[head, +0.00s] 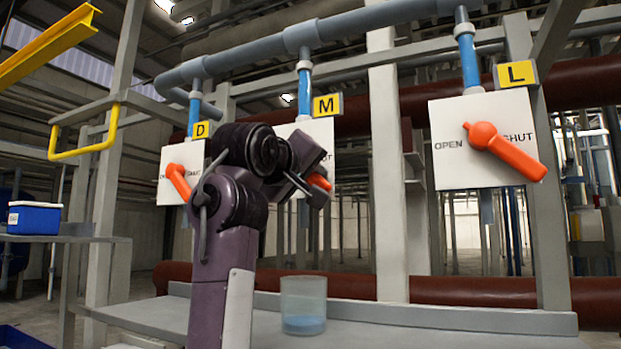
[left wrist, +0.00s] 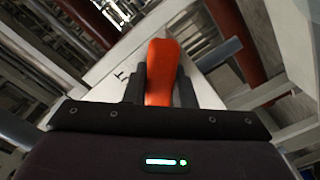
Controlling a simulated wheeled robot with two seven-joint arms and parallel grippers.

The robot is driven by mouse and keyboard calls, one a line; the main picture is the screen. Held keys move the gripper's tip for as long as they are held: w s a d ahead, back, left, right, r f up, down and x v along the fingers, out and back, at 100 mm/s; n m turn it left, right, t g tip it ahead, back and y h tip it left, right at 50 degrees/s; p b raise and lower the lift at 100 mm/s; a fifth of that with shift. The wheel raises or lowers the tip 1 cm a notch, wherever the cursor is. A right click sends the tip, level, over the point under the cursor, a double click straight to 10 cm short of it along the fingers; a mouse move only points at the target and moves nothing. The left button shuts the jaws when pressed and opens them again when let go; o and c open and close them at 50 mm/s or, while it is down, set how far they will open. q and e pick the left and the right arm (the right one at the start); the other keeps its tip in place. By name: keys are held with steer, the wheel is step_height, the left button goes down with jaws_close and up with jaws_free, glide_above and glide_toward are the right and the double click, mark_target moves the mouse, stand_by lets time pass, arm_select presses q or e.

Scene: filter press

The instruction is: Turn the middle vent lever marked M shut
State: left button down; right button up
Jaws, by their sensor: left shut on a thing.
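The middle vent lever (head: 319,182) is orange and sits on a white plate (head: 322,128) under the yellow M sign (head: 327,105). My left arm covers much of that plate and most of the lever in the head view. My left gripper (head: 308,188) is at the lever. In the left wrist view the orange lever (left wrist: 162,68) stands between the two dark fingers of my left gripper (left wrist: 160,88), which are shut on it. The lever's angle against the plate's markings cannot be told. My right gripper is not in view.
An orange D lever (head: 179,181) is at left and an orange L lever (head: 505,152) at right, pointing toward SHUT. A clear cup (head: 303,305) with blue liquid stands on the grey ledge (head: 440,318). A blue box (head: 35,218) is far left.

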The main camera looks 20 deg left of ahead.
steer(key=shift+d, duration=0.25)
arm_select(q)
steer(key=c, duration=1.2)
jaws_free()
steer(key=shift+s, duration=0.1)
steer(key=shift+s+b, duration=0.25)
steer(key=shift+b, duration=0.05)
steer(key=s+b, duration=0.3)
steer(key=s, duration=0.4)
steer(key=shift+a, duration=0.3)
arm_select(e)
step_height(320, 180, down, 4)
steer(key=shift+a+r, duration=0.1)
